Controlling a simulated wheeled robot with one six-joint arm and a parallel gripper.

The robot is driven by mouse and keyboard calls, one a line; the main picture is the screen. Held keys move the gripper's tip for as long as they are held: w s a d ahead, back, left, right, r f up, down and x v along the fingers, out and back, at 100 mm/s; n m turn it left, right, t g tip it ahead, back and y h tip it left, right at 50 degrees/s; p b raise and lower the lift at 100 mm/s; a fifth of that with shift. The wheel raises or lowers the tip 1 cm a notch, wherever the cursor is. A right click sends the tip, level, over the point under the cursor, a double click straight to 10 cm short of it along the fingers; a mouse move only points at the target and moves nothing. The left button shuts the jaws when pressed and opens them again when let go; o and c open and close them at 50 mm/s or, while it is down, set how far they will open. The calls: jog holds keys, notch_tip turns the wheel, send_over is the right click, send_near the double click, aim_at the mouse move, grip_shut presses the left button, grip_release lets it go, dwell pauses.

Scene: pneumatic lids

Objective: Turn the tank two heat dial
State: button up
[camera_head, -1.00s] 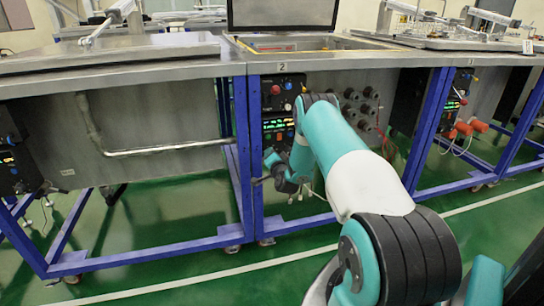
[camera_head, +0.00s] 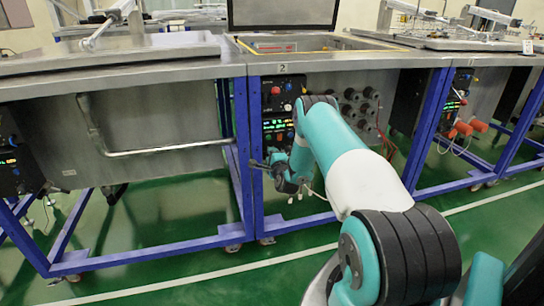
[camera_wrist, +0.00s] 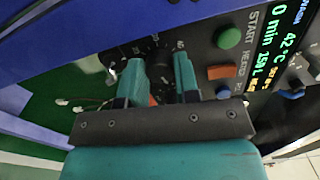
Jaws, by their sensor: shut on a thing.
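The heat dial (camera_wrist: 158,54) is a dark round knob with a pale number scale, low on the black control panel in the wrist view. My gripper (camera_wrist: 160,70) has its two teal fingers on either side of the dial's knob, shut on it. The knob is partly hidden by the fingers. In the head view the black control panel (camera_head: 271,96) is under the tank marked 2 (camera_head: 283,68). My gripper (camera_head: 258,164) is at the panel's lower part there, and the dial itself cannot be made out.
A green START button (camera_wrist: 228,38), an orange-red rocker switch (camera_wrist: 221,72) and a lit display (camera_wrist: 285,40) lie beside the dial. A blue frame post (camera_head: 241,150) stands left of the panel. Several dark fittings (camera_head: 366,95) are to the right. The green floor is open in front.

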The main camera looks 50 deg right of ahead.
jog(key=shift+m, duration=0.5)
jog(key=o, duration=0.6)
jog(key=shift+o, duration=0.2)
jog(key=b+v, duration=1.7)
jog(key=b, duration=1)
jog(key=shift+s, duration=0.25)
